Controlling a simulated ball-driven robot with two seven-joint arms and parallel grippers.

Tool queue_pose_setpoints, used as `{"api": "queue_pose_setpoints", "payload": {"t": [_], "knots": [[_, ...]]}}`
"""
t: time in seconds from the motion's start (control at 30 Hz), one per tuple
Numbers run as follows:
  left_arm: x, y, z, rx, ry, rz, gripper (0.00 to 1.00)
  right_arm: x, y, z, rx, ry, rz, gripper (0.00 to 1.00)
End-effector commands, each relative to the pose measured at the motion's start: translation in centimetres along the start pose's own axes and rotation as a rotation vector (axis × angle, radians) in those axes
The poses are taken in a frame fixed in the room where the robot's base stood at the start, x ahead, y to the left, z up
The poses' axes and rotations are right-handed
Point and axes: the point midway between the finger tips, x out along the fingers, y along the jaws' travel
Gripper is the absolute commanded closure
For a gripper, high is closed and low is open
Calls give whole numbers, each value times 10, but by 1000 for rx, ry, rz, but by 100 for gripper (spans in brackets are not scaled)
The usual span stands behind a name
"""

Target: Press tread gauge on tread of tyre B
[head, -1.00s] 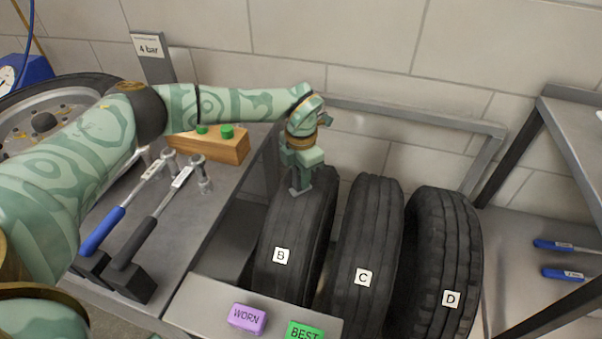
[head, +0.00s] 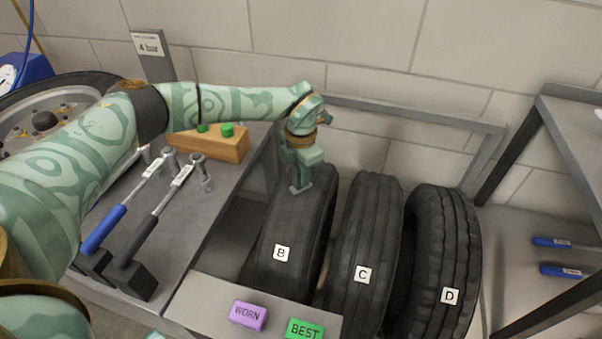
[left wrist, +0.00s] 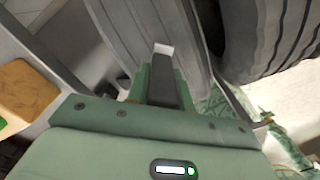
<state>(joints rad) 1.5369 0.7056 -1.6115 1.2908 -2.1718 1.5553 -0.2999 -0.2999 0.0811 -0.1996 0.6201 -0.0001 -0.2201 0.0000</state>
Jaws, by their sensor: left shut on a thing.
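Tyre B (head: 296,235) stands upright in the rack, a white B label on its tread. My left gripper (head: 301,180) points down over the upper part of that tread. It is shut on the tread gauge (head: 300,190), of which only a small grey part shows at the tread. In the left wrist view the gauge (left wrist: 163,88) is a dark block with a pale end between the fingers, against the grooved tread of a tyre (left wrist: 150,30). I cannot tell whether the gauge is pressed in or just touching. My right gripper is out of view.
Tyre C (head: 364,240) and tyre D (head: 447,245) stand right of tyre B. A purple WORN tag (head: 248,316) and a green BEST tag (head: 304,329) lie on the front ledge (head: 205,300). Torque wrenches (head: 130,215) and a wooden block (head: 212,145) are on the left bench.

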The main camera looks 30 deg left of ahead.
Motion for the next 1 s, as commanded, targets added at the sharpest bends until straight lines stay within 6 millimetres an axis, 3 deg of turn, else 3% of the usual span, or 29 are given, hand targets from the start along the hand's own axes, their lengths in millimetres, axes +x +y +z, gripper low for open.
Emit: {"api": "queue_pose_setpoints", "payload": {"t": [0.47, 1.0], "knots": [[2, -2, -3, 1, 10, -4, 100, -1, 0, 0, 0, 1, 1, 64], [-53, -1, -1, 0, 0, 0, 100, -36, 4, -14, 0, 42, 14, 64]]}}
